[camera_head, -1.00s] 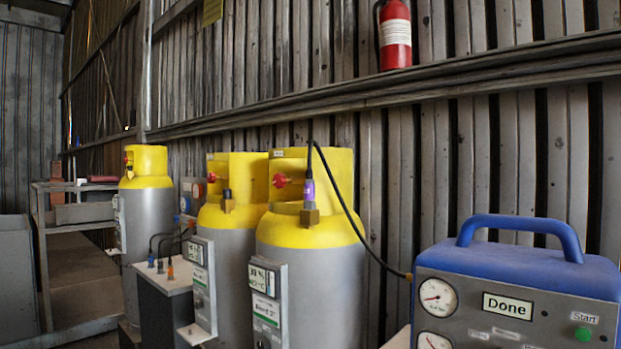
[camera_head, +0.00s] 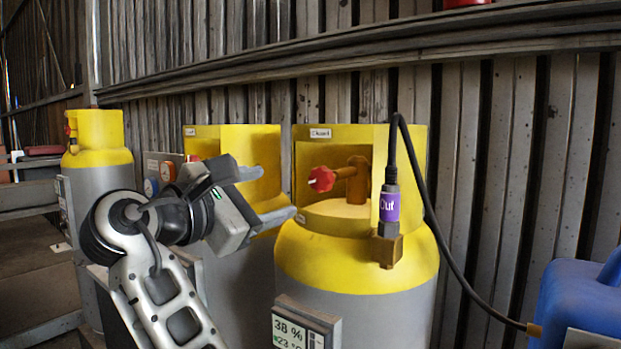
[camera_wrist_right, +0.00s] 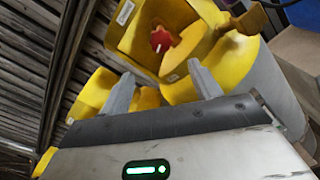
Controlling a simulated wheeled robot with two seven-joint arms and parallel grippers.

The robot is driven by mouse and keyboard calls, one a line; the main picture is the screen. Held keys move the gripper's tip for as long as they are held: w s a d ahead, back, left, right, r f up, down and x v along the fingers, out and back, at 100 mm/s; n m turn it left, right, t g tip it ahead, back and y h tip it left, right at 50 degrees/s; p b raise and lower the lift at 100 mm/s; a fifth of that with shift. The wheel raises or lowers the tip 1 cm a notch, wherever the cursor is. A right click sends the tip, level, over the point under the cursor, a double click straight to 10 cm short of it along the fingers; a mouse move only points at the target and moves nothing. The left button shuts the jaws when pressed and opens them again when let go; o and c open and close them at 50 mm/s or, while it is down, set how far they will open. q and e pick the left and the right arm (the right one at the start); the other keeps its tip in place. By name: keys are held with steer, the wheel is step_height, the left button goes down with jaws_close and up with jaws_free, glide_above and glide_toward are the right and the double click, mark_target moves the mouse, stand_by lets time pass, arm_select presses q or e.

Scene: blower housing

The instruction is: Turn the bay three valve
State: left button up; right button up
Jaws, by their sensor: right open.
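A red valve handle (camera_head: 321,179) on a brass stem sits inside the cut-out yellow collar of the nearest cylinder (camera_head: 355,290). I cannot read a bay number on this cylinder. The handle also shows in the right wrist view (camera_wrist_right: 161,40), beyond the fingers and between their lines. My right gripper (camera_head: 277,194) is open and empty, left of the handle and apart from it. Its fingers point right, in front of the middle cylinder's collar (camera_head: 235,150). The right wrist view shows both fingertips (camera_wrist_right: 160,72) apart. The middle cylinder's valve is hidden behind my arm. My left gripper is out of view.
A black hose (camera_head: 437,235) with a purple "Out" fitting (camera_head: 389,206) rises at the nearest cylinder's front right and runs to the blue machine (camera_head: 575,300). Another cylinder (camera_head: 98,190) stands at the left. A ribbed wall (camera_head: 500,180) closes off the back.

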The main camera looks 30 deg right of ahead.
steer(key=p, duration=0.1)
glide_toward(317, 182)
steer(key=d, duration=0.2)
steer(key=x, duration=0.3)
steer(key=p+x, duration=0.1)
steer(key=x, duration=0.2)
steer(key=p+x, duration=0.1)
steer(key=x, duration=0.2)
steer(key=shift+w+d, duration=0.15)
steer(key=shift+w, duration=0.35)
steer(key=shift+w+d, duration=0.2)
steer(key=shift+d, duration=0.25)
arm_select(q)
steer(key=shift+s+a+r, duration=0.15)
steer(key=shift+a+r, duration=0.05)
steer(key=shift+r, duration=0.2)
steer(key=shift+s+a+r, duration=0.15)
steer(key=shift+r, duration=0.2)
arm_select(e)
steer(key=c, duration=0.9)
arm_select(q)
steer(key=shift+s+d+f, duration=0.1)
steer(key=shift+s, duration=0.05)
arm_select(e)
steer(key=shift+c, duration=0.3)
